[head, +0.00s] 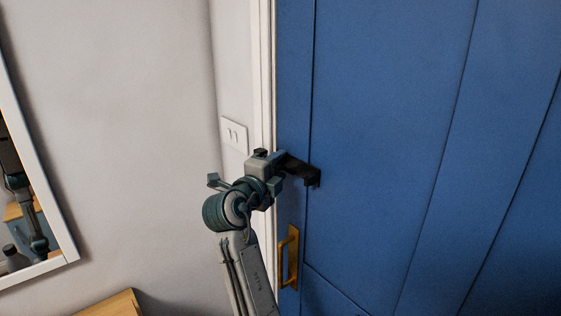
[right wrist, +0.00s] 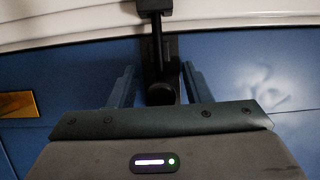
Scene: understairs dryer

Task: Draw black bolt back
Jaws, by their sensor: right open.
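The black bolt (right wrist: 160,55) shows in the right wrist view. It runs down from the white door frame onto the blue door (head: 390,130) and ends in a round dark knob (right wrist: 161,93). My right gripper (right wrist: 160,86) is open, with one finger on each side of the knob and a gap visible on both sides. The near edge of the knob is partly hidden by the gripper body. In the head view my right gripper (head: 268,167) is at the door's left edge and largely hides the bolt. My left gripper is not in view.
A brass handle (head: 289,258) is on the door below my right gripper. The white frame (head: 266,70) runs along the door's left edge, with a white switch plate (head: 234,136) on the wall beside it. A mirror (head: 62,262) hangs at the left. The door's right side is clear.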

